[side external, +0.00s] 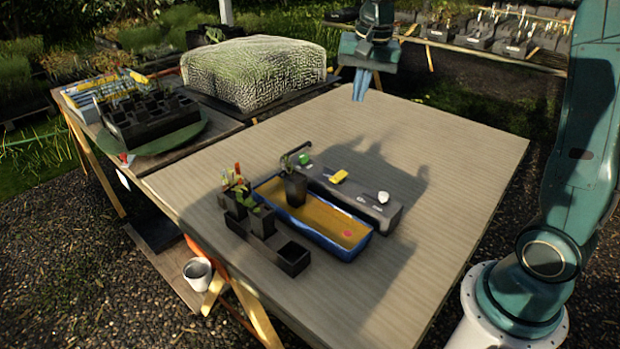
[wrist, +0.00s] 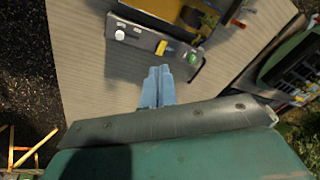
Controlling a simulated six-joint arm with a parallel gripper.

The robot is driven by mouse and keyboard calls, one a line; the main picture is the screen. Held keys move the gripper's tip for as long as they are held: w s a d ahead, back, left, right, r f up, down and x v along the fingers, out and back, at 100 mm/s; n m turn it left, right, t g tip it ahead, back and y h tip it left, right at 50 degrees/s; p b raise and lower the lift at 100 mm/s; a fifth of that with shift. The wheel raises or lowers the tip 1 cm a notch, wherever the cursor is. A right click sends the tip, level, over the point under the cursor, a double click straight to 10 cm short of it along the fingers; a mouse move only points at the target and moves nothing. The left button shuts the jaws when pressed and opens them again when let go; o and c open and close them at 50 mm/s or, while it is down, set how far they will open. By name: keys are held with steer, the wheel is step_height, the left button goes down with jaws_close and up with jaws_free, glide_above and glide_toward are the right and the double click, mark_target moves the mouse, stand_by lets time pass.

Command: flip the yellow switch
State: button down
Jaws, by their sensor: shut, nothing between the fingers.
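The yellow switch (side external: 339,176) sits in the middle of a dark grey switch box (side external: 395,213), between a green switch (side external: 305,158) and a white knob (side external: 383,197). In the wrist view the yellow switch (wrist: 162,47) is just beyond my fingertips in the picture. My gripper (side external: 360,98) is shut and empty. It is above the table, behind the switch box and apart from it. The blue fingers also show in the wrist view (wrist: 160,70), pointing toward the box. Which way the yellow switch is thrown is too small to tell.
A blue tray (side external: 345,252) with a tan bed lies along the box's near side, a dark pot (side external: 294,188) standing in it. Black planter cells (side external: 292,257) stand left of it. The table's back and right (side external: 460,150) are clear. A covered block (side external: 255,75) stands behind.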

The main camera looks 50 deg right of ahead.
steer(key=w+d+f+m+g, duration=0.1)
steer(key=w+d+f+m, duration=0.2)
steer(key=w+d+f, duration=0.25)
steer(key=m+g, duration=0.1)
steer(key=m, duration=0.3)
glide_above(339, 177)
steer(key=w+d, duration=0.1)
steer(key=d, duration=0.2)
step_height(339, 177, down, 8)
steer(key=shift+w+d+f+y, duration=0.3)
steer(key=shift+w+f, duration=0.05)
steer(key=shift+f, duration=0.05)
step_height(339, 177, down, 14)
stand_by(0.5)
steer(key=shift+f, duration=0.25)
steer(key=shift+r, duration=0.25)
